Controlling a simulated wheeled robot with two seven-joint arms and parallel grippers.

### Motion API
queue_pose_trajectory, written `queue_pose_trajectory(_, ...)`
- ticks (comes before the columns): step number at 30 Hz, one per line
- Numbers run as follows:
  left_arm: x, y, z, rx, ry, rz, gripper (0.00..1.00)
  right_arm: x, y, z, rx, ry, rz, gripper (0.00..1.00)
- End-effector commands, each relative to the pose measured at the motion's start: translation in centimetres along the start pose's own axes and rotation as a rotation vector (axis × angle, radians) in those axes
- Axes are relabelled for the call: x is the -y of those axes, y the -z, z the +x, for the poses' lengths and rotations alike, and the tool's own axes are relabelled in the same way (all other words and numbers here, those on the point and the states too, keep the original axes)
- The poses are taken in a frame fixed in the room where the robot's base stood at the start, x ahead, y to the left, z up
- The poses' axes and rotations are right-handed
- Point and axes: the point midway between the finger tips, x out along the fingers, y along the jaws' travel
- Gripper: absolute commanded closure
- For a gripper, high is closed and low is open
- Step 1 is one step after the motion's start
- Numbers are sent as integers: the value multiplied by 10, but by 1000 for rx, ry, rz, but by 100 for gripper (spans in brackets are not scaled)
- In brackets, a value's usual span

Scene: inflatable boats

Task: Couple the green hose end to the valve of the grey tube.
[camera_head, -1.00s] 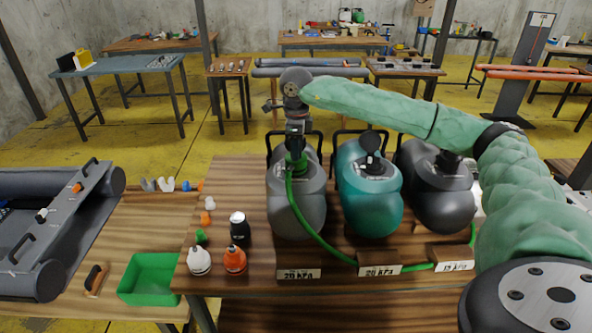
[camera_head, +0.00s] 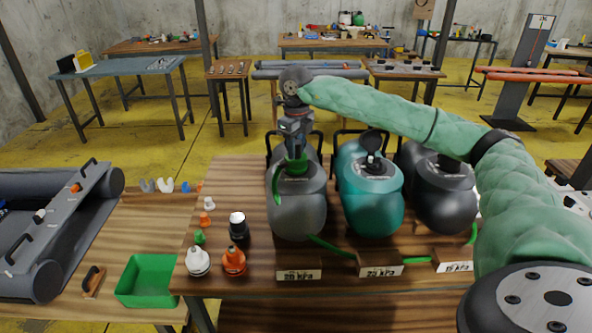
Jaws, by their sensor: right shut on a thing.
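The grey tube (camera_head: 300,212) is a rounded, upright body at the left of a row of three on the wooden bench. My right gripper (camera_head: 296,150) is above its top, pointing down, shut on the green hose end (camera_head: 297,166). The hose end is at the top of the grey tube, where the valve is hidden behind it and the gripper. I cannot tell whether the two are joined. The green hose (camera_head: 330,247) shows again low in front of the tube and runs right behind the label blocks. My left gripper is not in view.
A teal tube (camera_head: 370,205) and a dark tube (camera_head: 445,200) stand to the right. Small caps, an orange bottle (camera_head: 234,262) and a white bottle (camera_head: 198,262) stand left of the grey tube. A green tray (camera_head: 150,280) and a grey boat (camera_head: 50,235) are further left.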

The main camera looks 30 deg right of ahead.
Motion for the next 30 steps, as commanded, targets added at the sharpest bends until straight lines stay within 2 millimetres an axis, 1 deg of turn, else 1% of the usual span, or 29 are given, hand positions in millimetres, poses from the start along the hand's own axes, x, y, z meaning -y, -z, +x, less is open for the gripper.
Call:
queue_pose_trajectory(3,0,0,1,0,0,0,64,0,0,0,-1,0,36,95)
queue_pose_trajectory(12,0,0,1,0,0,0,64,0,0,0,-1,0,54,95)
queue_pose_trajectory(14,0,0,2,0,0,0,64,0,0,1,0,0,90,95)
queue_pose_trajectory(22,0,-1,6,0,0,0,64,0,0,0,1,0,336,95)
queue_pose_trajectory(25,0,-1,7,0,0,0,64,0,0,0,0,0,382,95)
queue_pose_trajectory(30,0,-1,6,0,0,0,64,0,0,0,0,1,394,95)
